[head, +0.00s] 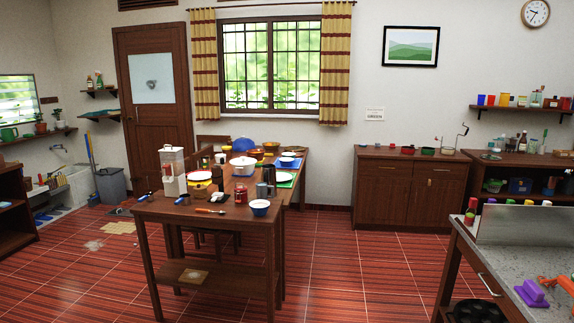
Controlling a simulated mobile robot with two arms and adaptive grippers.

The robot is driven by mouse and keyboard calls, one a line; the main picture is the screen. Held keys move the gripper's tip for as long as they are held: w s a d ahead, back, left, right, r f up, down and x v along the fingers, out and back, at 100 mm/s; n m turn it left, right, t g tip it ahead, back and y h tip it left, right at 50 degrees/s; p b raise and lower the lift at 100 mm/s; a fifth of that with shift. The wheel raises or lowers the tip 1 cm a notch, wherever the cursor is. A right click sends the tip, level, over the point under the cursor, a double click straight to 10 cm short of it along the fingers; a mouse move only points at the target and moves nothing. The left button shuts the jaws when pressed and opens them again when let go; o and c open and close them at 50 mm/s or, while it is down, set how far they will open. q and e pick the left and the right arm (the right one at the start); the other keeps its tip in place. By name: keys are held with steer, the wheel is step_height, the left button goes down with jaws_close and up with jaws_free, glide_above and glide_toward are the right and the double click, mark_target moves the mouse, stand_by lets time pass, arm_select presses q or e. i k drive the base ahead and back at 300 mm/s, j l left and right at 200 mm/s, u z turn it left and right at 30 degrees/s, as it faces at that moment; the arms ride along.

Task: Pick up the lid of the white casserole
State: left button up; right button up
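A white casserole (243,169) stands on the wooden table in the middle distance, among crockery. Its white lid (243,160) appears to sit on top of it, with a small knob. Neither of my grippers is in view.
A grey stone counter (500,260) is at the right front, with a purple item (531,294). Tiled floor (335,265) between them is clear.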

mark_target(243, 160)
steer(key=i+l+z, duration=0.25)
steer(key=i, duration=0.7)
steer(key=i+z, duration=0.3)
steer(key=i, duration=0.65)
steer(key=i+l, duration=0.1)
steer(key=i, duration=1.95)
steer(key=i+u, duration=0.45)
steer(key=i+l+u, duration=0.25)
steer(key=i+u, duration=0.25)
steer(key=i+l+u, duration=0.7)
steer(key=l+u, duration=0.25)
steer(key=j, duration=0.1)
